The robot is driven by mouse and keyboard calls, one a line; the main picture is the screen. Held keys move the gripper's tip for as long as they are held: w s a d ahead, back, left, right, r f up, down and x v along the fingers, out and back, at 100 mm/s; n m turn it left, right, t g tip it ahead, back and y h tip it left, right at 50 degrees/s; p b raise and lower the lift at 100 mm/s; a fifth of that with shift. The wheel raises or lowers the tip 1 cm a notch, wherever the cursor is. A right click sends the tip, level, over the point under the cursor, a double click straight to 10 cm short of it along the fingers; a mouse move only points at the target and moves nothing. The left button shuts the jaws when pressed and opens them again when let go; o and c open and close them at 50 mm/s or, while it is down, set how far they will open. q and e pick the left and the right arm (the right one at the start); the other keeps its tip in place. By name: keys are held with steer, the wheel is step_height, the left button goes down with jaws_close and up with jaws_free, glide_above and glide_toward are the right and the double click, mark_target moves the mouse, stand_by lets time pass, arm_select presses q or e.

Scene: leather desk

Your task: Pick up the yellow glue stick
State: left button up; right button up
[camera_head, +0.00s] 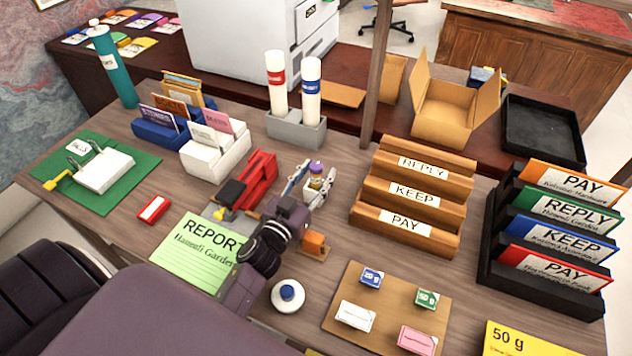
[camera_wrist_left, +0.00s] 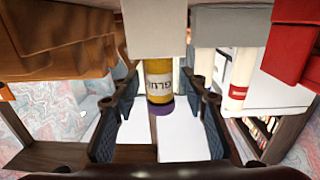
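The yellow glue stick (camera_head: 315,184) stands near the middle of the desk with its purple cap up. In the left wrist view the glue stick (camera_wrist_left: 158,82) appears upside down, with a dark-lettered white label and a pale block at its other end. My left gripper (camera_head: 310,188) is open, with one finger on each side of the glue stick. In the left wrist view the fingers of my left gripper (camera_wrist_left: 158,125) show gaps to the stick on both sides. The stick's lower end is partly hidden in the head view. My right gripper is not in view.
A red stapler-like item (camera_head: 262,172) is close left of the gripper. A wooden REPLY/KEEP/PAY rack (camera_head: 452,212) stands to the right, a grey holder with two white tubes (camera_head: 296,130) behind.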

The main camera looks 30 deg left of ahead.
arm_select(q)
jaws_close()
steer(key=shift+r, duration=0.1)
steer(key=shift+r, duration=0.3)
step_height(320, 180, up, 19)
steer(key=p, duration=0.3)
steer(key=shift+p, duration=0.3)
